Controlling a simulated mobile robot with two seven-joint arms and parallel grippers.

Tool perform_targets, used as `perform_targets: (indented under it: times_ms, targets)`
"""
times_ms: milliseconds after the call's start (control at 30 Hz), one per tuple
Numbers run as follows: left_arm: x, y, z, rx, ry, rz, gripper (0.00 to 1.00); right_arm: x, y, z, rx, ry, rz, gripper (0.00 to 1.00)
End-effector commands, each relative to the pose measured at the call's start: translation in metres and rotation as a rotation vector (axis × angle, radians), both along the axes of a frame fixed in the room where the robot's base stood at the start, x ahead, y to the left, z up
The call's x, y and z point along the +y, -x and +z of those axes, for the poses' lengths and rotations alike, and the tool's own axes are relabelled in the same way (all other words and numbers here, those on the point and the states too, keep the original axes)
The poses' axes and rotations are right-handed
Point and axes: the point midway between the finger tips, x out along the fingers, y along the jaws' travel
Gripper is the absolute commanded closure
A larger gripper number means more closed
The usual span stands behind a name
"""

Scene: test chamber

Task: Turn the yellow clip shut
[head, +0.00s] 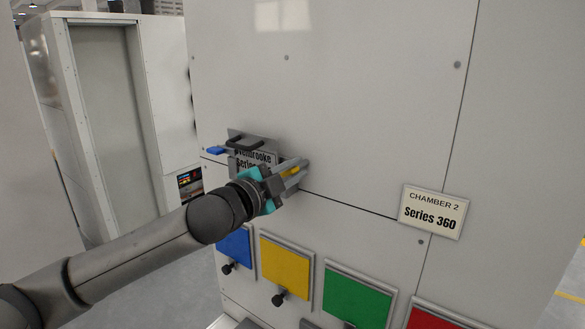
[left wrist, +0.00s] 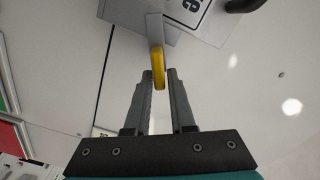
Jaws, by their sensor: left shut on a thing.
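The yellow clip (head: 292,171) is on the front of the white chamber, at the right end of a grey bracket with a label. My left gripper (head: 298,166) reaches it from the lower left and is shut on it. In the left wrist view the yellow clip (left wrist: 158,64) sits between the tips of my left gripper (left wrist: 161,76), below a grey metal arm (left wrist: 154,29). The gripper hides part of the clip and the label in the head view. My right gripper is not in view.
A blue clip (head: 215,151) and a black handle (head: 245,142) sit left of the gripper. Below are blue (head: 235,246), yellow (head: 285,268), green (head: 355,300) and red (head: 428,320) panels, several with black knobs.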

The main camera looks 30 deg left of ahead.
Motion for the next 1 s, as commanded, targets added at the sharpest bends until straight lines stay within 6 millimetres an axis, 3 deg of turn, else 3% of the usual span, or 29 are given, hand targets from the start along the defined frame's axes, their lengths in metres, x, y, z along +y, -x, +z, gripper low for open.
perform_targets:
  times_ms: [500, 1000]
  targets:
    - [-0.0026, 0.0003, -0.0071, -0.031, -0.400, -0.001, 1.00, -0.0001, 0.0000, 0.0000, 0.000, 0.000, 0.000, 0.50]
    - [-0.0026, 0.0002, -0.0090, -0.041, -0.514, -0.002, 1.00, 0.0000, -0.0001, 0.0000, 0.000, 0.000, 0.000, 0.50]
